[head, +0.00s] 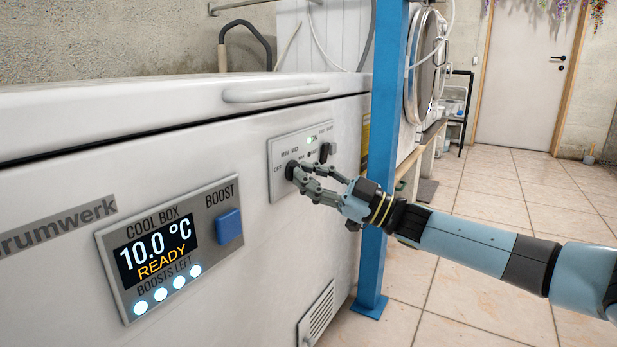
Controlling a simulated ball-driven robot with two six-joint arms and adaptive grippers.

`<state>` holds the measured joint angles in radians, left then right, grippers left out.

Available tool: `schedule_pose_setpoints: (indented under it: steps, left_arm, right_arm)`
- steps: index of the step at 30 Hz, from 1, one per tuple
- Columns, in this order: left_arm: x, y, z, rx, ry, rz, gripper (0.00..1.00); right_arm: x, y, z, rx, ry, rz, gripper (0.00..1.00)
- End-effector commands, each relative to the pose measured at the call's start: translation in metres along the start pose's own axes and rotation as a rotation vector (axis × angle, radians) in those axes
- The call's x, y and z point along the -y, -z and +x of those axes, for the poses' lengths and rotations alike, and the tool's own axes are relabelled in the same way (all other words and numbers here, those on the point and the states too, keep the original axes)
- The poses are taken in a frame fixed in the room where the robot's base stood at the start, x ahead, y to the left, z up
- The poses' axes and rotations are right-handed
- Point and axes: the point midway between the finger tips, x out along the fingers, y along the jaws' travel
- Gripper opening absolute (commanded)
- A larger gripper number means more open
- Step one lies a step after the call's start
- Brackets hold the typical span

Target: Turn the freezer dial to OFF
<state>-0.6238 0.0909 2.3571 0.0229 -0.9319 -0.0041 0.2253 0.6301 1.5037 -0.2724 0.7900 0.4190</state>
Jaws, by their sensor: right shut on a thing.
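The white chest freezer (230,260) fills the left and middle of the head view. On its front is a grey control panel (282,149) with small markings, among them OFF, MIN and MID, and a lit ON lamp (309,140). The black freezer dial (291,170) is at the panel's left, and my right gripper (298,172) is shut on it. The fingers partly cover the dial, so its exact setting is hard to read. A second black knob (326,151) sits at the panel's right, apart from the fingers. My left gripper is out of view.
A cool box display (160,250) reads 10.0 °C READY, with a blue BOOST button (229,226). A blue post (383,160) stands close beside my right gripper and wrist. A round-doored machine (428,65) is behind it. The tiled floor (500,190) at right is largely clear.

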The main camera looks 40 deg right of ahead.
Motion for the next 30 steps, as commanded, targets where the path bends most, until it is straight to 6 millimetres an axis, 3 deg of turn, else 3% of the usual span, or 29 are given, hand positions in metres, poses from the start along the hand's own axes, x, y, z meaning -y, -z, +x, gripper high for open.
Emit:
schedule_pose_setpoints:
  steps: [16,30]
  left_arm:
    - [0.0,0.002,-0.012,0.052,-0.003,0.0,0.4]
    - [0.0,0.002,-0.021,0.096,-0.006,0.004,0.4]
  right_arm:
    - [-0.002,0.001,0.0,-0.001,0.185,-0.443,0.0]
    - [-0.001,0.001,-0.001,0.0,0.259,-0.618,0.0]
